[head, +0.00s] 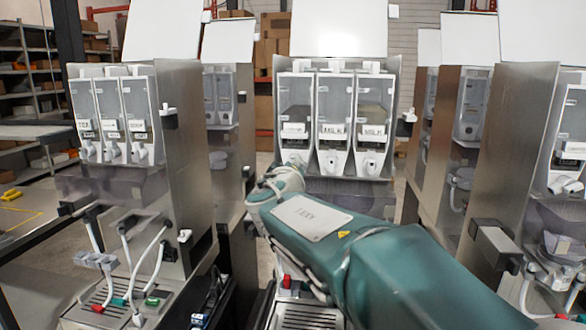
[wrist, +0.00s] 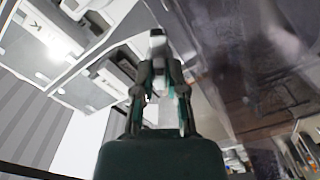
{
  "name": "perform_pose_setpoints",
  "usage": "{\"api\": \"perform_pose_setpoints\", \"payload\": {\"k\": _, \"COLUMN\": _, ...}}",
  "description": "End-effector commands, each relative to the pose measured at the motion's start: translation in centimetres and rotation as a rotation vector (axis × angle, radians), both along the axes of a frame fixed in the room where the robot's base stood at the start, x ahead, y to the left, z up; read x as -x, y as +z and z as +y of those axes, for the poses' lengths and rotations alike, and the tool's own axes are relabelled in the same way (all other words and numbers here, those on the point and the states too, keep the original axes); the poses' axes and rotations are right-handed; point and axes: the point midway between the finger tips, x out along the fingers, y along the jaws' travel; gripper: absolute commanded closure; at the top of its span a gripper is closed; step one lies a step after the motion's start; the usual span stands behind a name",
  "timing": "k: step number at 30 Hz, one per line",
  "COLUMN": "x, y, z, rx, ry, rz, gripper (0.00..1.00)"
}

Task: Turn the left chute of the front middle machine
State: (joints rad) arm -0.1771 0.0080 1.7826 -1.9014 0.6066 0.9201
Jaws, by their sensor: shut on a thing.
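The front middle machine (head: 392,88) stands ahead with three clear canisters side by side in the head view. Its middle chute (head: 332,164) and right chute (head: 371,164) show as white spouts below the canisters. The left chute is largely hidden there behind the end of my arm. In the wrist view, my gripper (wrist: 159,75) points up at the canister undersides, with its two fingers closed on a light grey chute (wrist: 157,42). This fits the left chute, given where my arm ends. The fingers are hidden in the head view.
A similar machine (head: 185,100) stands at left with hoses and a drip tray. Another machine (head: 520,130) stands close at right, beside my arm. More machines stand behind. In the wrist view, a translucent panel (wrist: 240,60) lies close to the right of my gripper.

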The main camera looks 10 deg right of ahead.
Motion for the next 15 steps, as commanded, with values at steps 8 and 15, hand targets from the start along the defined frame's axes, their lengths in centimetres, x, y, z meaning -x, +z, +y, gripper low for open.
{"api": "perform_pose_setpoints", "payload": {"k": 8, "x": -0.09, "y": -0.64, "z": -0.1, "rx": -0.002, "ry": -0.002, "rz": 0.012, "gripper": 1.0}}
{"api": "perform_pose_setpoints", "payload": {"k": 15, "x": -0.06, "y": -0.42, "z": -0.06, "rx": -0.001, "ry": -0.001, "rz": 0.008, "gripper": 0.49}}
